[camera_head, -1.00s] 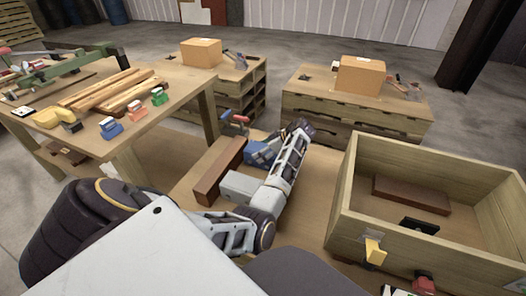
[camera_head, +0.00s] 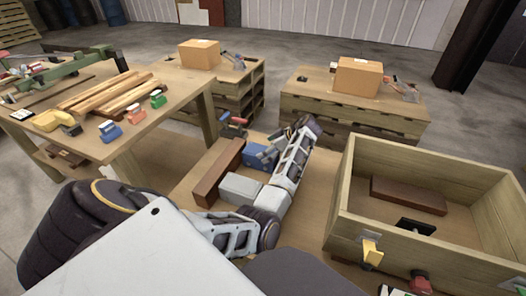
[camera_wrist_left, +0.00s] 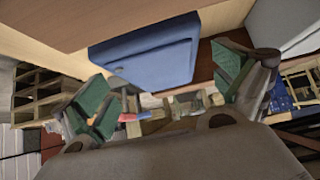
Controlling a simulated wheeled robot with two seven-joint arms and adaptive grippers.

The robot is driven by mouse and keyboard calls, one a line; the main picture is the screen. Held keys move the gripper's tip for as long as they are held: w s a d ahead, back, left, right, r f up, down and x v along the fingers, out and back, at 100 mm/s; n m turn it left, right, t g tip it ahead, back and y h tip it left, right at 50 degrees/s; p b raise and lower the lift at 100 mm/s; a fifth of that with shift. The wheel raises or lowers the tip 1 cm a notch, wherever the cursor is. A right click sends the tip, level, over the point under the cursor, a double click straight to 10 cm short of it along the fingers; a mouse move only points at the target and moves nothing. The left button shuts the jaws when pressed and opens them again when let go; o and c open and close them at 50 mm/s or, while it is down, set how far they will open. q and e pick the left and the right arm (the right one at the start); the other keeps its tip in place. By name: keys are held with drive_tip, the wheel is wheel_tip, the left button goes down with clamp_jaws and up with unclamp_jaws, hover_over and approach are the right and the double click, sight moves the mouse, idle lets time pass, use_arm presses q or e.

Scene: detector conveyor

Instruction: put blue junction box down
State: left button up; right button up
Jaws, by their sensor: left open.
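The blue junction box (camera_head: 257,156) sits on the low wooden table between a long brown block and the forearm of my left arm. In the left wrist view the blue box (camera_wrist_left: 150,50) lies ahead of my left gripper (camera_wrist_left: 165,88), its underside by the tan tabletop. The green finger pads are spread apart towards either side of the box, with a visible gap to the right pad. In the head view my left gripper (camera_head: 282,142) is partly hidden by its own wrist, just right of the box. My right gripper is not in view.
The brown block (camera_head: 218,172) and a grey box (camera_head: 240,188) stand close to the blue box. A wooden crate (camera_head: 430,160) with a brown block and a black item inside is at right. A workbench (camera_head: 180,90) with planks and small coloured items is at left.

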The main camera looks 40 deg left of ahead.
use_arm(q)
drive_tip(key=p+v, duration=0.1)
drive_tip(key=v, duration=0.7)
drive_tip(key=shift+p, duration=0.3)
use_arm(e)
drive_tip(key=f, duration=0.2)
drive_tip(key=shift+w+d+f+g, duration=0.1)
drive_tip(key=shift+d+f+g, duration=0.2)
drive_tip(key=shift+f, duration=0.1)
use_arm(q)
drive_tip(key=shift+d+r, duration=0.1)
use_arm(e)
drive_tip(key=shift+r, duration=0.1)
